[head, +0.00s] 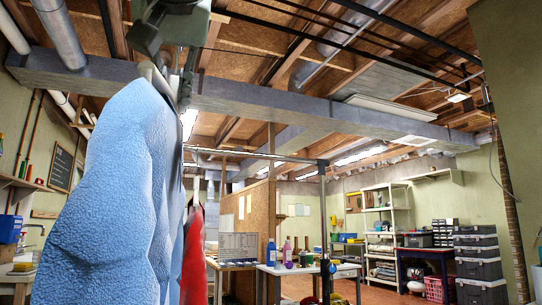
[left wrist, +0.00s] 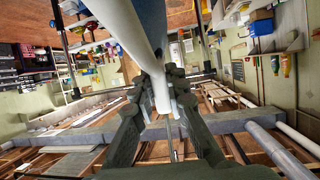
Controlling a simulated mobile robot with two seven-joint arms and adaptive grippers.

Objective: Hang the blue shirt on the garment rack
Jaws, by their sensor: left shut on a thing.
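The blue shirt (head: 125,195) hangs large and close at the left of the head view. A narrow strip of it shows at the top of the left wrist view (left wrist: 153,18). My left gripper (head: 178,88) is above it, shut on a white hanger; in the left wrist view the fingers close on this white piece (left wrist: 160,90). The garment rack shows behind the shirt as a horizontal bar (head: 255,157) and a dark upright (head: 323,190). A red garment (head: 194,255) hangs beyond the shirt, partly hidden by it. My right gripper is in neither view.
Tables with bottles (head: 305,269) stand behind the rack. White shelves (head: 385,215), stacked dark cases (head: 478,250) and a red crate (head: 437,289) are at the back right. A grey duct (head: 290,108) crosses overhead. Open floor shows at right centre.

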